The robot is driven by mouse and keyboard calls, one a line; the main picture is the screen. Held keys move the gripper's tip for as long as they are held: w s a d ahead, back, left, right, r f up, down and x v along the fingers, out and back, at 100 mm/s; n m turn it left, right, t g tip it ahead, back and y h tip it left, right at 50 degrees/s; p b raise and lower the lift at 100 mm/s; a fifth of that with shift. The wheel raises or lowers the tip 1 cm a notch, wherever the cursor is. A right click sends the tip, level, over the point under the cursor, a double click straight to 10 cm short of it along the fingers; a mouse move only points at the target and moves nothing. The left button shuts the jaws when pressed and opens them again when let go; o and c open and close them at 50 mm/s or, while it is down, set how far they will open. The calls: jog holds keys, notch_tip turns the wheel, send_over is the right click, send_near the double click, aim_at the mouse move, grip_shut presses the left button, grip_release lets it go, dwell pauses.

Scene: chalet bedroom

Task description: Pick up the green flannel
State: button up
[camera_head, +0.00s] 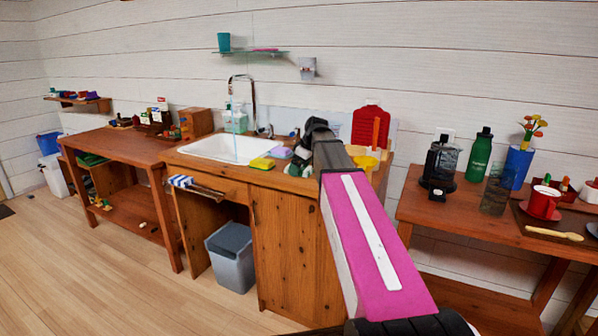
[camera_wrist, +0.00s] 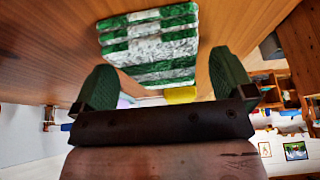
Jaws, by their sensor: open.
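The green flannel (camera_wrist: 150,45) shows in the wrist view as a green and white striped, folded bundle against a brown wooden surface. My gripper (camera_wrist: 162,65) is open, with one green-padded finger on each side of the view. The flannel lies beyond and between the fingertips, and I see no grip on it. In the head view my gripper (camera_head: 316,128) is over the right part of the sink counter, largely hidden by my arm. A small green and white patch shows beside it, but I cannot tell surely that it is the flannel.
The wooden counter (camera_head: 232,172) holds a white sink (camera_head: 222,148), a yellow sponge (camera_head: 262,163) and a red board (camera_head: 370,127). A blue-striped cloth (camera_head: 181,181) hangs at its left front. A right-hand table carries a green bottle (camera_head: 479,154) and a blue vase (camera_head: 518,165). Floor at left is clear.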

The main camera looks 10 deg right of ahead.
jog(key=shift+f, duration=0.2)
jog(key=c, duration=1)
jog(key=shift+r, duration=0.15)
notch_tip(320, 180, up, 4)
jog(key=shift+f, duration=0.1)
jog(key=s+a+r, duration=0.6)
jog(key=a+r, duration=0.1)
jog(key=a, duration=0.3)
jog(key=shift+r, duration=0.2)
